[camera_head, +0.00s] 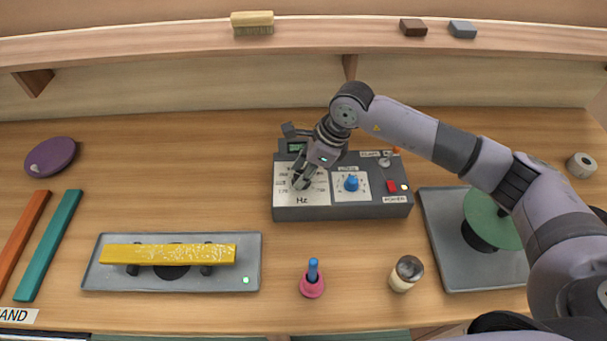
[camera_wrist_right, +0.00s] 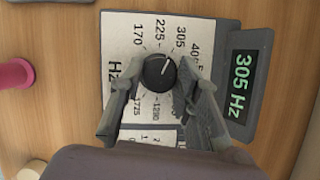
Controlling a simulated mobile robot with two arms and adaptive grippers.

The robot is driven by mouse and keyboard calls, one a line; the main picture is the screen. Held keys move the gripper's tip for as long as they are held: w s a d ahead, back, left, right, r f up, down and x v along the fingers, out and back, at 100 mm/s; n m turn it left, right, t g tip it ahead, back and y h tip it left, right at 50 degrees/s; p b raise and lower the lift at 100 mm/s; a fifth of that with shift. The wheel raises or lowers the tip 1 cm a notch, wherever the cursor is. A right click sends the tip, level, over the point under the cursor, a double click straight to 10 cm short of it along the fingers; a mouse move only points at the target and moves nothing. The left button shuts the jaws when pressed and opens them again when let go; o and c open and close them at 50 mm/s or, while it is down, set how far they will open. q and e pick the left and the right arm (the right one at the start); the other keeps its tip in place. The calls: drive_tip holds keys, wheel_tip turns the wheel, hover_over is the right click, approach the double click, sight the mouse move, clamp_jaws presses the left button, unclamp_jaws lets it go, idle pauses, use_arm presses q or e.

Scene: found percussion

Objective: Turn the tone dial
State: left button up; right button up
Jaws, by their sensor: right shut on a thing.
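The tone dial (camera_wrist_right: 159,72) is a black round knob with a white pointer line, on a white plate marked with Hz numbers. In the right wrist view the line points toward 305, and the green display (camera_wrist_right: 238,88) reads 305 Hz. The dial sits on the grey tone box (camera_head: 340,213) in the head view, where my gripper mostly hides it. My right gripper (camera_head: 301,181) reaches down over the box's left part. In the wrist view its two fingers (camera_wrist_right: 160,76) are shut on the dial, one on each side. My left gripper is not in view.
On the same box, a blue knob (camera_head: 352,183) and a red power switch (camera_head: 391,186) stand right of the dial. In front are a pink-based blue peg (camera_head: 312,278) and a jar (camera_head: 405,274). A yellow bar (camera_head: 168,254) lies on a grey tray (camera_head: 105,278) at left.

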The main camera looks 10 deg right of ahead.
drive_tip(key=shift+m, duration=0.6)
drive_tip(key=o, duration=1.1)
drive_tip(key=shift+o, duration=0.2)
drive_tip(key=shift+r, duration=0.15)
drive_tip(key=v, duration=1.2)
drive_tip(key=shift+s, duration=0.25)
